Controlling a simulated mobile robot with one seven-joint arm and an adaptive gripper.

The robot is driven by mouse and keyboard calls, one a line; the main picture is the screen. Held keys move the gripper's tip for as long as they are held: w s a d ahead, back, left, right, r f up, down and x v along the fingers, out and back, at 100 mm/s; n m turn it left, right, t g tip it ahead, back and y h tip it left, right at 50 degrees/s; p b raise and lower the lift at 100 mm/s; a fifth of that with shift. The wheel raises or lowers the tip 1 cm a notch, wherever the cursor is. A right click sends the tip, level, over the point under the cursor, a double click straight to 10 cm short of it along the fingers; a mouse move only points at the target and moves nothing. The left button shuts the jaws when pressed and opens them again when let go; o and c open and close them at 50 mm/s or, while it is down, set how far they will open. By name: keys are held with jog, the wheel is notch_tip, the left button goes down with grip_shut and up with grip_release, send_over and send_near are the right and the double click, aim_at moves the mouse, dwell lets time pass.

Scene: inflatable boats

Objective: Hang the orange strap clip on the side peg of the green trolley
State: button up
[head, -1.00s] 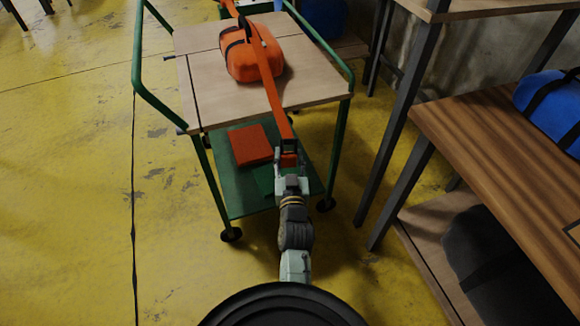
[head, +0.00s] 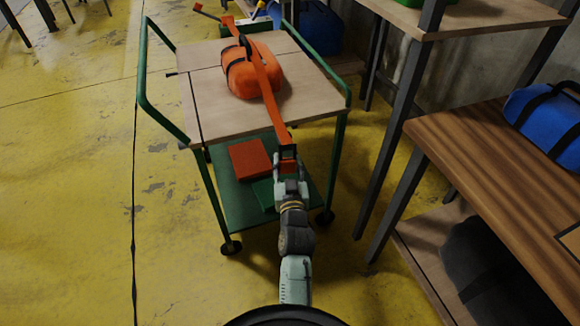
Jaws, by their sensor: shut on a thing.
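The green trolley (head: 142,75) has a pale wooden top and a green lower shelf. An orange strap (head: 272,102) runs over an orange bag on the top and past the near edge to the orange strap clip (head: 288,152). My gripper (head: 288,170) is shut on the clip, just in front of the trolley's near edge. The fingers partly hide the clip. Small dark stubs show at the top's left edge, one at the far part (head: 171,73) and one near the front corner (head: 183,145); I cannot tell which is the side peg.
An orange bag (head: 248,78) sits on the trolley top. A red box (head: 250,158) lies on the lower shelf. A wooden bench (head: 480,140) with a blue bag (head: 545,105) stands at the right. The yellow floor left of the trolley is clear.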

jog(key=w+a+f+p, duration=0.1)
jog(key=w+a, duration=0.1)
jog(key=w, duration=0.5)
jog(key=shift+a, duration=0.2)
dwell(0.6)
jog(key=shift+w+f, duration=0.1)
dwell(0.4)
jog(key=o, duration=1.3)
